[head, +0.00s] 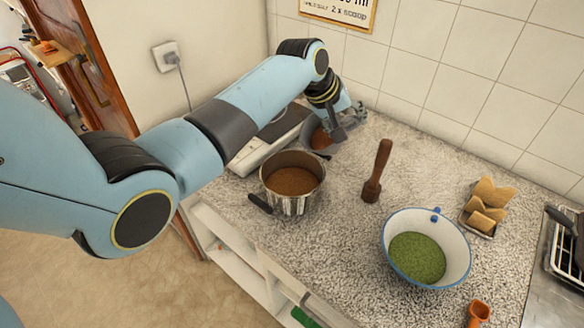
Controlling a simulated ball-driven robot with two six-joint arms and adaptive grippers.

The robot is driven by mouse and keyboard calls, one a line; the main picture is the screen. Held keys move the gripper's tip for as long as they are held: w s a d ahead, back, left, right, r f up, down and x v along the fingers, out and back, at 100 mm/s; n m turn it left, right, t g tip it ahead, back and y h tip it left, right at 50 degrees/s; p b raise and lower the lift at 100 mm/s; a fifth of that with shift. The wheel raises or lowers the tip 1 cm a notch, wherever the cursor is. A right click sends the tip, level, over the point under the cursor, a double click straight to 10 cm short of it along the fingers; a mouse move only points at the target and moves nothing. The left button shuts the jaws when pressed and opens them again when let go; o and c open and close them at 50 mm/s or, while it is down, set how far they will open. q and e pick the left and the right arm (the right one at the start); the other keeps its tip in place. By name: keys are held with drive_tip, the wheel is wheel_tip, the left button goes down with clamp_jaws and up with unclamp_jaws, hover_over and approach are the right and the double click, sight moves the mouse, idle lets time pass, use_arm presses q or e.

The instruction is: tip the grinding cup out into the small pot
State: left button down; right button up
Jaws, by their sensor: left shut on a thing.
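The grinding cup (307,133) is a grey bowl with reddish-brown contents, at the back of the counter behind the small pot. My left gripper (345,128) is shut on the right side of its rim, and the wrist hides part of the cup. I cannot tell whether the cup is clear of the counter. The small pot (291,204) is shiny metal with a black handle pointing to the front left. It stands upright, with brown contents inside. My right gripper is not in view.
A wooden pestle (377,172) stands upright right of the pot. A white, blue-rimmed bowl (451,237) holds green contents. Bread-like pieces (487,205) sit at the right, near a stove (553,270). An orange cup (478,314) is at the front. A flat appliance (260,145) lies behind the pot.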

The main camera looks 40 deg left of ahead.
use_arm(q)
drive_tip(key=shift+s+t, duration=0.25)
drive_tip(key=shift+t, duration=0.05)
drive_tip(key=shift+a, duration=0.1)
drive_tip(key=shift+s, duration=0.25)
drive_tip(key=shift+t, duration=0.3)
drive_tip(key=shift+f, duration=0.1)
drive_tip(key=shift+s+a+h, duration=0.1)
drive_tip(key=shift+h, duration=0.2)
